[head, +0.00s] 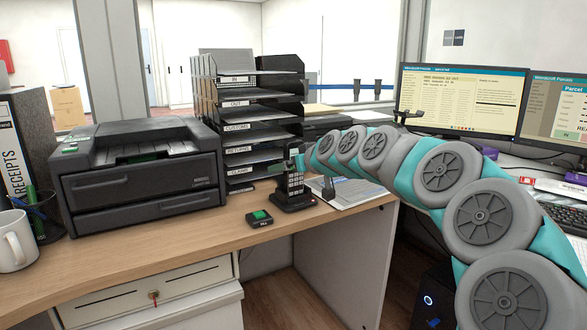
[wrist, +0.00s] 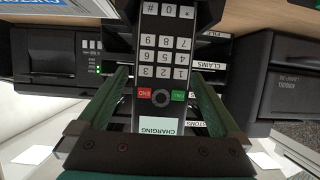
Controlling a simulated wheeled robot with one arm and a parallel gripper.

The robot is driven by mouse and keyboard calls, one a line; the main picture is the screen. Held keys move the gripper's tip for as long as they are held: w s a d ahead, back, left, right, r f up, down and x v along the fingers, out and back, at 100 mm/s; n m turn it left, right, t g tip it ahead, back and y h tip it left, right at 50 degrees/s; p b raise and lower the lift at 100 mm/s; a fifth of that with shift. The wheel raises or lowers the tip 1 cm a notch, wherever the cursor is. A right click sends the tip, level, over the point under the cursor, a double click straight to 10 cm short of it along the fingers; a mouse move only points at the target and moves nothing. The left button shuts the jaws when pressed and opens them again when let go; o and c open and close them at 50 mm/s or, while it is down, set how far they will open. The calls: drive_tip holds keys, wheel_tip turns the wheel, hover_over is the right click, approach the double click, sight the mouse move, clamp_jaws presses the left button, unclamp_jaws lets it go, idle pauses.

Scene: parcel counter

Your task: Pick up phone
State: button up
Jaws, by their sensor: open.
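The phone (head: 295,182) is a dark cordless handset with a light keypad. It stands upright in its black charging base (head: 294,202) on the wooden counter, in front of the letter trays. In the wrist view the phone (wrist: 163,72) appears upside down, with its keypad and a lit screen reading "CHARGING". My gripper (wrist: 163,75) is open, with one green-sided finger on each side of the phone. I cannot tell whether either finger touches it. In the head view my arm reaches in from the right and its end is at the phone's upper part.
A black printer (head: 140,175) stands left of the phone, and labelled letter trays (head: 250,120) stand behind it. A small black box with a green top (head: 259,218) lies in front. A clipboard (head: 345,192) lies to the right.

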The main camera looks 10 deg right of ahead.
drive_tip(key=shift+w+a+f, duration=0.15)
drive_tip(key=shift+w+a, duration=0.05)
drive_tip(key=shift+w, duration=0.25)
drive_tip(key=shift+c, duration=0.2)
clamp_jaws()
idle(0.4)
